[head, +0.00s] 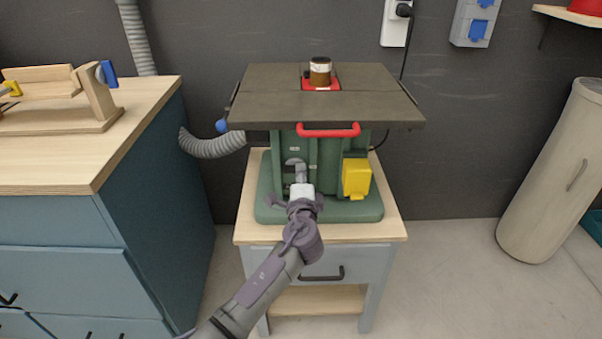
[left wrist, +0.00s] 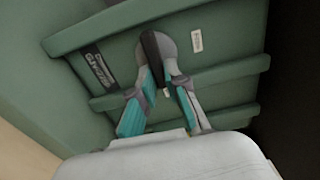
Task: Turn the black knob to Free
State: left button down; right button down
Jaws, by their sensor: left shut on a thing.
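The black knob (left wrist: 152,52) is a dark bar on a round grey plate, on the ribbed green body (head: 331,160) of the machine. In the left wrist view it stands nearly upright, leaning slightly. My left gripper (left wrist: 159,72) is shut on the knob, one finger on each side of its lower part. In the head view the left gripper (head: 299,172) reaches the front of the green body and hides most of the knob. A white label (left wrist: 196,40) sits right of the knob and a dark label (left wrist: 98,67) to its left; I cannot read either. My right gripper is not in view.
A red handle bar (head: 328,131) juts out above the gripper, under the dark table top (head: 260,108). A yellow box (head: 356,177) is close on the right. A wooden-topped stand (head: 320,231) carries the machine. A blue cabinet (head: 150,220) stands to the left.

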pick_arm(q)
jog(key=shift+f, duration=0.1)
jog(key=c, duration=1.2)
grip_release()
jog(key=s, duration=1.2)
